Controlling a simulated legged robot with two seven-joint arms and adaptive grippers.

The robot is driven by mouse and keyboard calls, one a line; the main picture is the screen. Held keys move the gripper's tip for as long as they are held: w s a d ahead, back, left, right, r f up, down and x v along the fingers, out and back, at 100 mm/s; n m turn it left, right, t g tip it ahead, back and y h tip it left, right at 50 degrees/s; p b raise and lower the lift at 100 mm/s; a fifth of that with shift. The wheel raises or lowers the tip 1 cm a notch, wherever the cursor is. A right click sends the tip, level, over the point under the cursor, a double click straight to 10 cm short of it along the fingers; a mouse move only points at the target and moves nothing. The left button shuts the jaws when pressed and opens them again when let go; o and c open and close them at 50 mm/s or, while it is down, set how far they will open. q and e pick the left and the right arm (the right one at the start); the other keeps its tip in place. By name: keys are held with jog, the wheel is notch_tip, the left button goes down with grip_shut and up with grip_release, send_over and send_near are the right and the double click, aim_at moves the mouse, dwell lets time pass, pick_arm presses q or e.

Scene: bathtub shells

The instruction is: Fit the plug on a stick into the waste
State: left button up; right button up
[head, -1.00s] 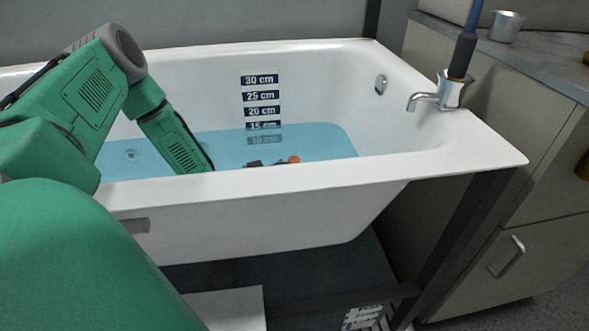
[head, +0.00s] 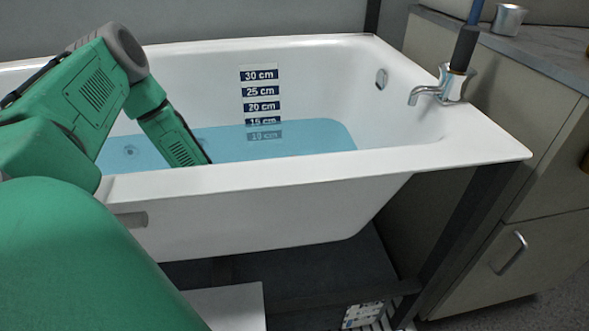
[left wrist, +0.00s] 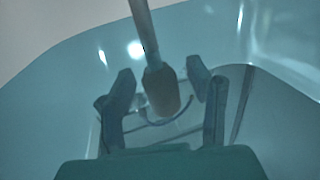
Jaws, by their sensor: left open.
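In the left wrist view, my left gripper (left wrist: 160,92) is open under bluish water. A brownish plug (left wrist: 162,95) on a pale stick (left wrist: 143,30) shows between its two fingers, with a visible gap on each side. A thin curved rim (left wrist: 153,122), perhaps the waste, shows around and behind the plug's lower end; I cannot tell whether the plug touches it. In the head view, my left arm reaches down into the bathtub (head: 260,220), and the near rim hides its gripper. My right gripper is not in view.
The tub holds shallow blue water (head: 300,137). A depth scale (head: 261,91) is on the far wall. A chrome tap (head: 432,93) stands at the right corner, with a dark-ended blue rod (head: 464,48) above it. A metal cup (head: 508,19) stands on the counter (head: 550,55).

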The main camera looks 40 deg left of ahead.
pick_arm(q)
jog(key=v, duration=1.1)
jog(key=shift+s+a, duration=0.2)
jog(key=shift+s, duration=0.15)
